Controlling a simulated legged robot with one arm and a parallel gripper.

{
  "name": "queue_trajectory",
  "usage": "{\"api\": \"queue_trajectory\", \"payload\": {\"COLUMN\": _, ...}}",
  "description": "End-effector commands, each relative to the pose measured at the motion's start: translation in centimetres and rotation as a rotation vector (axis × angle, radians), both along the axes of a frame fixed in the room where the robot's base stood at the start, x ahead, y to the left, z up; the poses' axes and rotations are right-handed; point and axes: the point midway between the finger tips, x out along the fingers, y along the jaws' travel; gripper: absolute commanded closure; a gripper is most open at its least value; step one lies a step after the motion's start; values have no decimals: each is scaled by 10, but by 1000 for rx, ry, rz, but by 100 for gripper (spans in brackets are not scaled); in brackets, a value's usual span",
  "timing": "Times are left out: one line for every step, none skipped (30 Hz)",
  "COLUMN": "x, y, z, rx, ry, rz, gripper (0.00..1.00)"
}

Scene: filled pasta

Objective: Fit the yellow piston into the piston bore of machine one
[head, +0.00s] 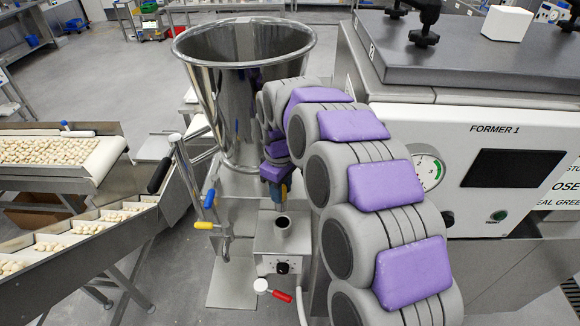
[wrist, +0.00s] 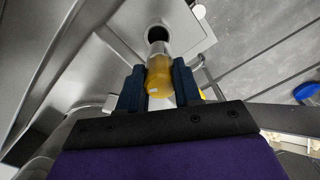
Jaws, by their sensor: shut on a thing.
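The yellow piston (wrist: 159,77) has a metal front end and sits between the two dark blue fingers of my gripper (wrist: 159,68), which is shut on it. The round dark piston bore (wrist: 157,33) lies just beyond the piston's metal end in the wrist view. The metal end overlaps the bore's near edge in the picture; I cannot tell whether they touch. In the head view the bore (head: 282,222) opens upward on a small metal block below my gripper (head: 284,190). My arm hides most of the gripper and piston there.
A large steel hopper (head: 243,50) stands behind the bore. A lever with blue and yellow grips (head: 204,225) is to its left, and a red-handled valve (head: 279,295) is in front. The FORMER 1 panel (head: 520,150) is at right. A pasta conveyor (head: 60,152) runs at left.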

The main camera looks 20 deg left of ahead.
Motion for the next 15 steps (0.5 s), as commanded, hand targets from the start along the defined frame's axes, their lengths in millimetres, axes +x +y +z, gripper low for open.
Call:
{"api": "queue_trajectory", "payload": {"x": 0, "y": 0, "z": 0, "rx": 0, "ry": 0, "rz": 1, "gripper": 98}}
{"api": "queue_trajectory", "payload": {"x": 0, "y": 0, "z": 0, "rx": 0, "ry": 0, "rz": 0, "gripper": 98}}
{"api": "queue_trajectory", "payload": {"x": 1, "y": 0, "z": 0, "rx": 0, "ry": 1, "rz": 0, "gripper": 98}}
{"api": "queue_trajectory", "payload": {"x": 1, "y": 0, "z": -1, "rx": 0, "ry": 1, "rz": 0, "gripper": 98}}
{"api": "queue_trajectory", "payload": {"x": 1, "y": 0, "z": -1, "rx": 0, "ry": 1, "rz": 0, "gripper": 98}}
{"api": "queue_trajectory", "payload": {"x": 1, "y": -1, "z": 0, "rx": 0, "ry": 1, "rz": 0, "gripper": 98}}
{"api": "queue_trajectory", "payload": {"x": 1, "y": -2, "z": 0, "rx": 2, "ry": 2, "rz": 0, "gripper": 98}}
{"api": "queue_trajectory", "payload": {"x": 2, "y": -2, "z": 0, "rx": 2, "ry": 2, "rz": 0, "gripper": 98}}
{"api": "queue_trajectory", "payload": {"x": 2, "y": -3, "z": 0, "rx": 2, "ry": 1, "rz": 0, "gripper": 98}}
{"api": "queue_trajectory", "payload": {"x": 2, "y": -4, "z": 0, "rx": 3, "ry": 1, "rz": 0, "gripper": 98}}
{"api": "queue_trajectory", "payload": {"x": 2, "y": -4, "z": 0, "rx": 4, "ry": 2, "rz": 0, "gripper": 98}}
{"api": "queue_trajectory", "payload": {"x": 3, "y": -5, "z": 0, "rx": 5, "ry": 2, "rz": 0, "gripper": 98}}
{"api": "queue_trajectory", "payload": {"x": 3, "y": -5, "z": 0, "rx": 5, "ry": 3, "rz": 0, "gripper": 98}}
{"api": "queue_trajectory", "payload": {"x": 3, "y": -5, "z": 1, "rx": 5, "ry": 3, "rz": 0, "gripper": 98}}
{"api": "queue_trajectory", "payload": {"x": 3, "y": -5, "z": 1, "rx": 4, "ry": 3, "rz": 0, "gripper": 98}}
